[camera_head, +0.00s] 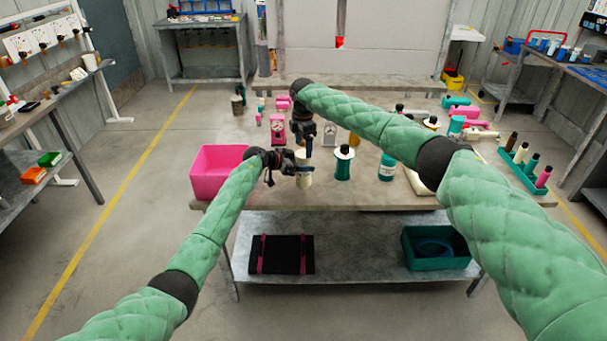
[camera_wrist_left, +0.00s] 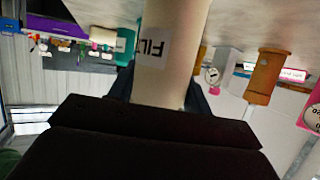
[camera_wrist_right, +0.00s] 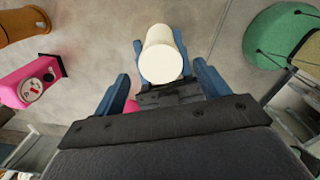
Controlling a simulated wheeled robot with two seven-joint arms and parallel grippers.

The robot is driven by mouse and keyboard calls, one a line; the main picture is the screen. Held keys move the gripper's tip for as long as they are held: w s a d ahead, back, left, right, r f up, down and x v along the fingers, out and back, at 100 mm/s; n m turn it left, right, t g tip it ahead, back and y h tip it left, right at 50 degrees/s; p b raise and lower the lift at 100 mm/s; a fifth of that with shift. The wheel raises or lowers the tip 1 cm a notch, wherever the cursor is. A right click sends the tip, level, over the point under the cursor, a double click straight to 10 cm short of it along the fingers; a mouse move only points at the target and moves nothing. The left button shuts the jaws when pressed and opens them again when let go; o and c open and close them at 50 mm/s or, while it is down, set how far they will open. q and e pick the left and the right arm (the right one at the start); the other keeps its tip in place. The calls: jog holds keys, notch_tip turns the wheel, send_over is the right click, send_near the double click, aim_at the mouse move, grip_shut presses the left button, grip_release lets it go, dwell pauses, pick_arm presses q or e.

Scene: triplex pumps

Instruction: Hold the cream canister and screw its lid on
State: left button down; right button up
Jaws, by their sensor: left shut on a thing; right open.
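The cream canister (camera_head: 304,181) stands upright near the table's front edge. My left gripper (camera_head: 303,168) is shut around it from the left side. The left wrist view shows the canister (camera_wrist_left: 172,60) between the fingers, with a partly seen dark-lettered label. My right gripper (camera_head: 306,148) is open and points down just above the canister. In the right wrist view the round, plain cream top (camera_wrist_right: 163,64) lies between its spread blue fingers (camera_wrist_right: 163,82), touching neither as far as I can see. I cannot tell whether this top is the lid or the canister's own end.
A pink bin (camera_head: 217,170) stands left of the canister. A teal pump-like part (camera_head: 343,168) and a teal canister (camera_head: 387,168) stand to the right. A pink dial gauge (camera_head: 277,129) and a grey one (camera_head: 329,134) are behind. The table (camera_head: 258,192) is crowded toward the right.

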jog(key=shift+r, duration=0.55)
jog(key=o, duration=0.6)
jog(key=shift+r, duration=0.1)
notch_tip(320, 180, up, 12)
jog(key=shift+f, duration=0.1)
